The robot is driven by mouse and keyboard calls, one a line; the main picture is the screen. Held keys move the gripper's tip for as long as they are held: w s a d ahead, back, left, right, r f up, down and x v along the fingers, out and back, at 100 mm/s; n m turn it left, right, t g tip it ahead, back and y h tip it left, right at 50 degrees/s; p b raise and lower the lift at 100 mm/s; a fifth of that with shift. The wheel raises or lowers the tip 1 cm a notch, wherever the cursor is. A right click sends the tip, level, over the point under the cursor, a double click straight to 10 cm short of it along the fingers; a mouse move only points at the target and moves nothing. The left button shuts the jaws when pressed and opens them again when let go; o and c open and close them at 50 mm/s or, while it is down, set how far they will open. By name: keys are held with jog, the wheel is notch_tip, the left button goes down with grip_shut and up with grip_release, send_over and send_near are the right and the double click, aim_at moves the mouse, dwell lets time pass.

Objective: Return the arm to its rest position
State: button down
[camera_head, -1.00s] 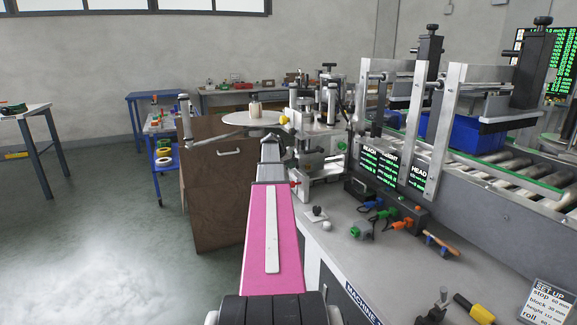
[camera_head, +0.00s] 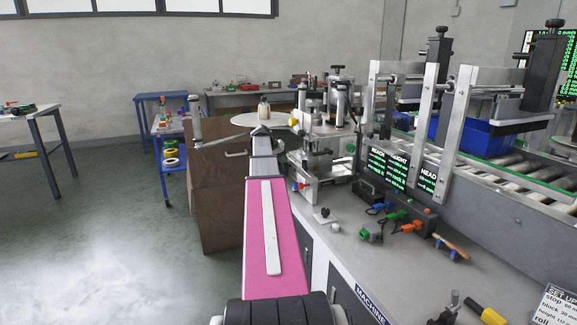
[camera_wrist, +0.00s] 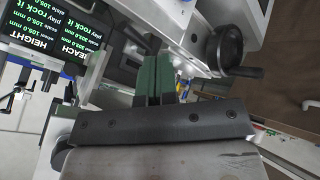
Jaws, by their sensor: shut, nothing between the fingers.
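My arm (camera_head: 268,235), pink with a pale strip, stretches forward from the bottom of the head view, left of the machine bench. Its grey far end (camera_head: 262,145) is in front of the brown cabinet and the round pale table. The fingers cannot be made out there. In the wrist view my gripper (camera_wrist: 156,80) shows as two dark green fingers side by side, shut with nothing between them. Behind the fingers are grey machine parts, a black handwheel (camera_wrist: 230,50) and dark displays (camera_wrist: 48,38) with green and white text.
The labelling machine (camera_head: 440,130) and its bench (camera_head: 350,250) fill the right side. Small tools and connectors (camera_head: 385,228) lie on the bench. A brown cabinet (camera_head: 222,200) stands just left of my arm. A blue cart (camera_head: 172,165) is farther back. The floor at left is clear.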

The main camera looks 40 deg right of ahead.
jog(key=s+a+f+n+y, duration=0.1)
jog(key=a+f+n, duration=0.1)
jog(key=a+f, duration=0.6)
jog(key=s+a+f+n+t+y, duration=0.1)
jog(key=s+a+f+n+y, duration=0.15)
jog(key=a, duration=0.95)
jog(key=s+a+f+n+y, duration=0.1)
jog(key=a+f, duration=0.5)
jog(key=a, duration=0.4)
jog(key=s+a+f+n+y, duration=0.1)
jog(key=s+a+f, duration=0.2)
jog(key=s+a, duration=0.2)
jog(key=s+a+f+n+y, duration=0.1)
jog(key=s+a+f, duration=0.3)
jog(key=a, duration=0.7)
jog(key=s+a+f+n+y, duration=0.1)
jog(key=s+a+f+n, duration=0.1)
jog(key=s+a, duration=0.4)
jog(key=shift+a+f+g, duration=0.3)
jog(key=shift+a+f, duration=0.55)
jog(key=shift+a, duration=0.4)
